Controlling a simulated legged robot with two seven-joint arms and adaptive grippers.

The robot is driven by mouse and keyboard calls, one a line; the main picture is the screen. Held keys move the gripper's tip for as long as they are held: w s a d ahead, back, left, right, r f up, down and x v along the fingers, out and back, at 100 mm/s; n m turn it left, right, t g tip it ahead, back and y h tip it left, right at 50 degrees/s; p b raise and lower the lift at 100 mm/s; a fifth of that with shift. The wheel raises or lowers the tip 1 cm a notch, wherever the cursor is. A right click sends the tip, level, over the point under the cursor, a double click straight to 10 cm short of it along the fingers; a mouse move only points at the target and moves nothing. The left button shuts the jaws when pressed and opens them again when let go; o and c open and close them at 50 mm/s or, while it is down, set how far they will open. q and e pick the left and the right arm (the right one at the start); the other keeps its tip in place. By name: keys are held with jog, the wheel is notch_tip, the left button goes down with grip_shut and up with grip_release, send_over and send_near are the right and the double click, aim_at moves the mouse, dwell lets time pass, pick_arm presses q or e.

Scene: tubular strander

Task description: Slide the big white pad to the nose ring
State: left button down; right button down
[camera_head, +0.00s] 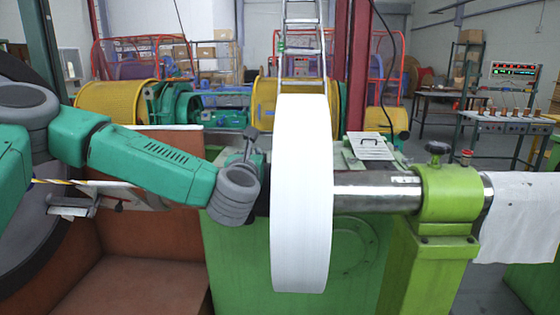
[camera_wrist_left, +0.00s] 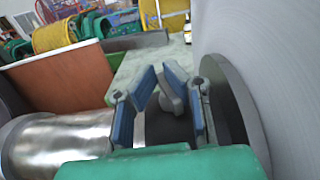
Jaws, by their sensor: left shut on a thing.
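The big white pad (camera_head: 302,190) is a tall, thick white disc standing upright around the steel shaft (camera_head: 375,192) in the head view. Its grey-white face (camera_wrist_left: 275,60) fills the right of the left wrist view, with a dark round flange (camera_wrist_left: 232,105) against it. My left gripper (camera_wrist_left: 160,82) is just left of the pad, its blue-padded fingers around a small grey handle (camera_wrist_left: 172,97). I cannot tell for certain which part is the nose ring. My right gripper is not visible.
A white cloth (camera_head: 520,215) hangs further right. A brown open box (camera_head: 145,260) lies lower left, near a large dark ring (camera_head: 50,255). Bare shaft shows between pad and block.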

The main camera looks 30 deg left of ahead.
pick_arm(q)
jog(key=shift+s+a+f, duration=0.1)
jog(key=shift+s+a, duration=0.05)
jog(key=shift+a, duration=0.3)
jog(key=shift+s+a+f, duration=0.1)
jog(key=shift+s+a, duration=0.05)
jog(key=shift+a, duration=0.25)
jog(key=shift+d, duration=0.15)
jog(key=c, duration=1.7)
grip_release()
jog(key=shift+w+d, duration=0.1)
jog(key=shift+d, duration=0.2)
jog(key=shift+d+r, duration=0.1)
jog(key=shift+s+d, duration=0.1)
jog(key=shift+s, duration=0.4)
jog(key=v, duration=1)
jog(key=shift+d, duration=0.25)
jog(key=shift+s, duration=0.35)
